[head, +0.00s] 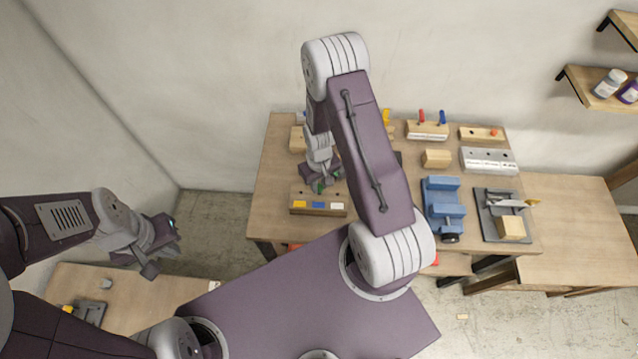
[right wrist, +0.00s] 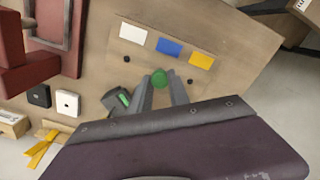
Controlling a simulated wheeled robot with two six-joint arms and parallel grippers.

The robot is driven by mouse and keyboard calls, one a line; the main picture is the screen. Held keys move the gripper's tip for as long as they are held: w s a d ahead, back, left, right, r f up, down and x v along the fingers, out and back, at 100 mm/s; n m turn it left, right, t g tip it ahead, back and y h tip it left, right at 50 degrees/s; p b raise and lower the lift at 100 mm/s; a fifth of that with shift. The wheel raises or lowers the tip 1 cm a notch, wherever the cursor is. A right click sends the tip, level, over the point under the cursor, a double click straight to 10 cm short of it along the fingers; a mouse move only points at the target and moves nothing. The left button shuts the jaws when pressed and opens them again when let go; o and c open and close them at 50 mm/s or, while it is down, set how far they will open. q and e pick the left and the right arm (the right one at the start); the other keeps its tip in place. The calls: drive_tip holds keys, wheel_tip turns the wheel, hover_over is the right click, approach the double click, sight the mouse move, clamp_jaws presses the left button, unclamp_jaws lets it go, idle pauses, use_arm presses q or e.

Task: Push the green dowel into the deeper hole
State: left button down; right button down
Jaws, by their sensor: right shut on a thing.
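The green dowel (right wrist: 158,78) shows end-on in the right wrist view, between the fingertips of my right gripper (right wrist: 161,88), which is shut on it. It is over the wooden block (right wrist: 143,70), between two dark holes; whether its lower end is in a hole is hidden. The block has white, blue and yellow labels and stands at the table's front in the head view (head: 298,196). There my right gripper (head: 320,186) is just above it. The holes' depths cannot be told. My left gripper (head: 163,258) looks open and empty, left of the table.
The wooden table (head: 270,165) holds a blue vise (head: 443,203), a grey plate with a wood piece (head: 511,228), and several blocks, some with coloured pegs, at the back. In the wrist view, a red fixture (right wrist: 20,60) and small black and white squares lie left of the block.

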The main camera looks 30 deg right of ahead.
drive_tip(key=shift+f+b, duration=1.1)
drive_tip(key=shift+f, duration=0.25)
idle(0.6)
drive_tip(key=c, duration=1.1)
unclamp_jaws()
drive_tip(key=shift+c, duration=0.2)
wheel_tip(320, 180, up, 9)
drive_tip(key=shift+f+b, duration=0.1)
drive_tip(key=shift+b, duration=0.75)
